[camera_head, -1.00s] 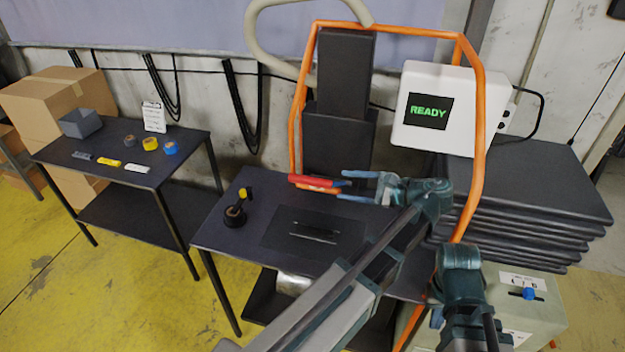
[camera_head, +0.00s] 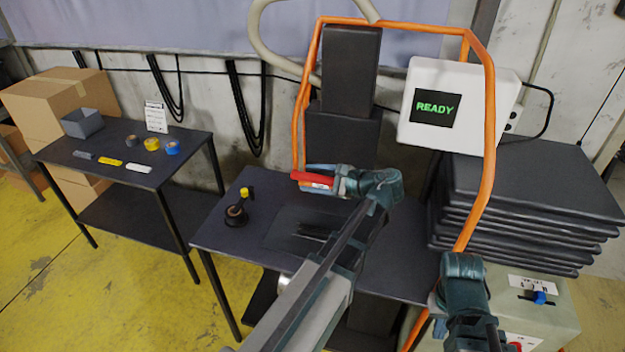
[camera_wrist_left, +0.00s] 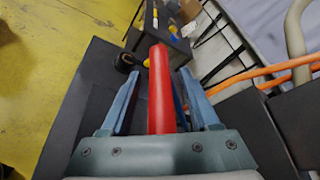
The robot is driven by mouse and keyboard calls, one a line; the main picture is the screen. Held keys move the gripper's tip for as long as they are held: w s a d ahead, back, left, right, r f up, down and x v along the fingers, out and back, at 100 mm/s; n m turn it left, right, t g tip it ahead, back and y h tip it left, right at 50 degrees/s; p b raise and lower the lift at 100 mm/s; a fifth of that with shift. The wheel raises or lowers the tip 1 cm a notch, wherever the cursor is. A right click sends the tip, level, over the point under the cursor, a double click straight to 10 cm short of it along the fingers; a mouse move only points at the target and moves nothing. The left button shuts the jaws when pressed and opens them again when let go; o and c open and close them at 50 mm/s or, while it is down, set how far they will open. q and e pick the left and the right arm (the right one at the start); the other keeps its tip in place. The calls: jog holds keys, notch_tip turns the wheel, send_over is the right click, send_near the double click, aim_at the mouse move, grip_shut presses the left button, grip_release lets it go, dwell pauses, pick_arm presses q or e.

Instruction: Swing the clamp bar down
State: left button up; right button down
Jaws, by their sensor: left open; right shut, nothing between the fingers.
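A red grip (camera_head: 312,178) sticks out at the lower left of the orange tubular bar frame (camera_head: 305,110), which stands up around the dark column behind the table. My left gripper (camera_head: 318,177) is at the red grip, open. In the left wrist view, the red grip (camera_wrist_left: 160,90) lies lengthwise between its two blue fingers, with gaps visible on both sides. The orange tube (camera_wrist_left: 285,68) shows there at the right. How the grip joins the frame is hidden. My right arm shows at the lower right of the head view, but its fingers are not seen.
A white box reading READY (camera_head: 460,105) is at the right, above stacked dark slabs (camera_head: 535,190). A black tape dispenser (camera_head: 236,212) stands on the dark table (camera_head: 215,240). A side table (camera_head: 95,165) holds tape rolls and a grey bin.

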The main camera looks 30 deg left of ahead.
pick_arm(q)
jog(key=shift+c, duration=0.2)
grip_shut()
dwell(1.2)
